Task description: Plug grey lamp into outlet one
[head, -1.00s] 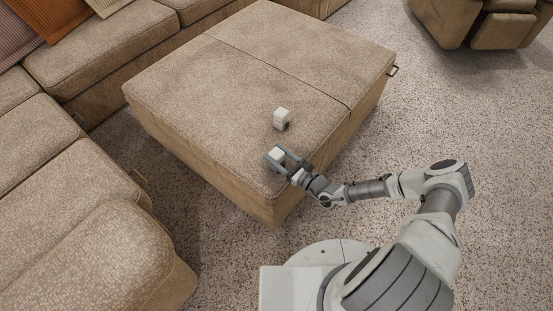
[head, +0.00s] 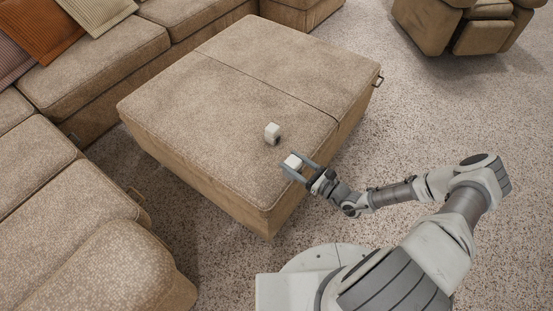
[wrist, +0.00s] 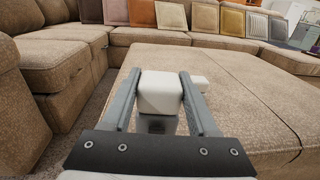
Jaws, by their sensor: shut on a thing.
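My gripper (head: 299,168) is shut on a small white block (head: 293,161), at the near right side of the ottoman top. In the wrist view the held white block (wrist: 160,92) sits between the two grey fingers, with a grey part below it. A second small white block (head: 272,132), with a dark patch on one face, stands on the ottoman just beyond and left of my gripper. In the wrist view this second block (wrist: 203,82) shows partly behind the right finger. The blocks touch nowhere that I can see. I cannot tell which is the lamp's plug or the outlet; no lamp or cord is distinguishable.
The large tan ottoman (head: 215,95) has a broad clear top with a seam across it. A sectional sofa (head: 105,55) with cushions runs along the left and back. A tan armchair (head: 480,30) stands at the far right. Speckled carpet (head: 420,110) is free at the right.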

